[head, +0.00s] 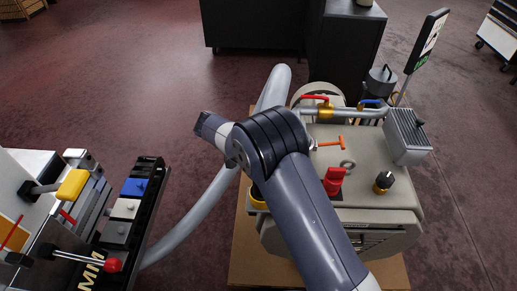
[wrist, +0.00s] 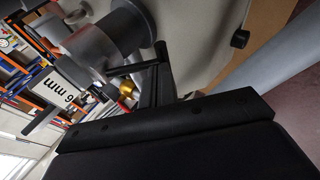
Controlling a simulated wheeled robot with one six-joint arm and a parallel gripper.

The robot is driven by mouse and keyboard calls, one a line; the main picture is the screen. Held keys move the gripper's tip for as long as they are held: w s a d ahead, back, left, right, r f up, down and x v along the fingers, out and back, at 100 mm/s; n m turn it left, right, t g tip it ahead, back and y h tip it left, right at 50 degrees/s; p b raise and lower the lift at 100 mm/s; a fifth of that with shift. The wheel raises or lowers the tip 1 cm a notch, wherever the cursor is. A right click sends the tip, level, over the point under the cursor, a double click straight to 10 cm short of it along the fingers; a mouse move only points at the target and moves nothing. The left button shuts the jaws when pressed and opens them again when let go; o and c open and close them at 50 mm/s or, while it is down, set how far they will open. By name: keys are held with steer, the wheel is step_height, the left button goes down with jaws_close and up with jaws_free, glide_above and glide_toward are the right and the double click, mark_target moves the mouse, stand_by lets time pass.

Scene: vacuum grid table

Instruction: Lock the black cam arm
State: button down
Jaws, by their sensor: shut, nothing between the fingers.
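I cannot identify the black cam arm with certainty. The fixture at the left of the head view carries a black pivot with a silver rod ending in a red knob (head: 112,265), and a silver rod with a yellow handle (head: 72,186). My gripper (wrist: 158,62) shows as dark, narrow fingers in the wrist view. It is shut and empty, in front of the beige pump housing (wrist: 205,35). In the head view my forearm and elbow cross the middle and hide the gripper and part of the pump.
The beige pump unit (head: 375,190) carries a red knob (head: 334,180), a black knob (head: 384,181), an orange T-handle (head: 330,143) and a blue lever (head: 371,102). A thick grey hose (head: 190,223) curves between fixture and pump. Dark cabinets stand behind. Open red floor lies at the upper left.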

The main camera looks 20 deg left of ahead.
steer(key=f+h+b, duration=0.1)
steer(key=d+f+h+b, duration=0.1)
steer(key=shift+w+f+t+b, duration=0.1)
steer(key=shift+f+t+b, duration=0.1)
steer(key=shift+t+b, duration=0.2)
stand_by(0.5)
steer(key=v, duration=1)
steer(key=shift+a+p, duration=0.35)
